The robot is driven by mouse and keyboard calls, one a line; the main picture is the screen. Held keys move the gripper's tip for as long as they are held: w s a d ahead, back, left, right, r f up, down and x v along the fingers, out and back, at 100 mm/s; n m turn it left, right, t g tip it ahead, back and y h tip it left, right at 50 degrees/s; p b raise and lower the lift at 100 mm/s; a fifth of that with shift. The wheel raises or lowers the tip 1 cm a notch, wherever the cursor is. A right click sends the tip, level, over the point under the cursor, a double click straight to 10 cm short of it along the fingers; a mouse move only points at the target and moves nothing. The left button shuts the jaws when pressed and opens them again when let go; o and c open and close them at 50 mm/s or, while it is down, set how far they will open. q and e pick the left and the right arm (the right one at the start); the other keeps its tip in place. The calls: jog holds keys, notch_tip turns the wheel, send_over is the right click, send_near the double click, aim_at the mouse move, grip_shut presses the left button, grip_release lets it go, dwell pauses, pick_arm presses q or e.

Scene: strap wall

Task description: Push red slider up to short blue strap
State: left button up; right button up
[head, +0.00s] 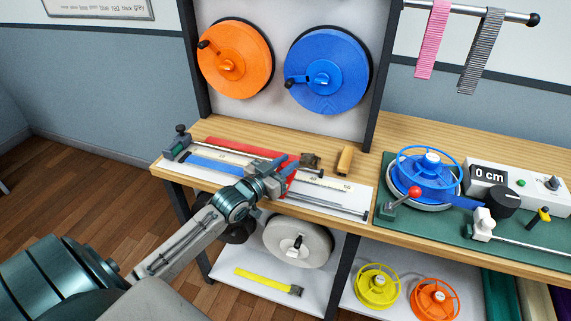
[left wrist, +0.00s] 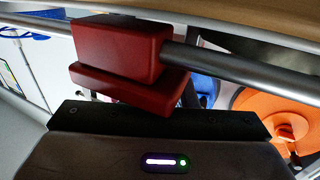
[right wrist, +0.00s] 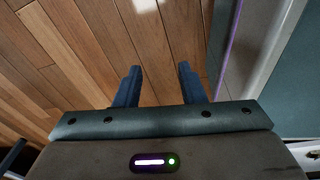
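The short blue strap (head: 210,167) lies flat on the white measuring board on the bench, its right end near my left gripper. The red slider (head: 291,176) shows partly behind my left gripper in the head view, to the right of the strap. In the left wrist view the red slider (left wrist: 120,48) sits on a metal rail, close in front of the gripper. My left gripper (head: 284,164) is at the slider. Its fingers are mostly hidden in the wrist view, so grip and contact are unclear. My right gripper (right wrist: 160,82) is open and empty above the wooden floor.
A long red strap (head: 238,147) lies behind the blue one. A clamp (head: 180,143) stands at the board's left end, a wooden block (head: 345,160) behind its right part. Orange (head: 232,88) and blue (head: 335,95) reels hang above. A green mat (head: 400,228) carries a winder at right.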

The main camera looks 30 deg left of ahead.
pick_arm(q)
jog(key=o, duration=0.3)
jog(key=shift+a, duration=0.1)
jog(key=shift+o, duration=0.4)
jog(key=shift+a, duration=0.1)
jog(key=shift+s+p, duration=0.2)
jog(key=shift+p, duration=0.2)
jog(key=s+p, duration=0.1)
jog(key=p, duration=0.1)
jog(key=s+p, duration=0.4)
jog(key=p, duration=0.1)
jog(key=shift+a+r, duration=0.3)
jog(key=shift+a, duration=0.05)
jog(key=s+p, duration=0.1)
jog(key=p, duration=0.1)
jog(key=s+p, duration=0.2)
jog(key=s+a+p, duration=0.1)
jog(key=s+p, duration=0.1)
jog(key=shift+s+f, duration=0.15)
jog(key=shift+f, duration=0.2)
pick_arm(e)
notch_tip(320, 180, up, 13)
jog(key=s+a, duration=0.1)
jog(key=shift+s+a, duration=0.25)
jog(key=shift+a, duration=0.05)
jog(key=shift+d, duration=0.15)
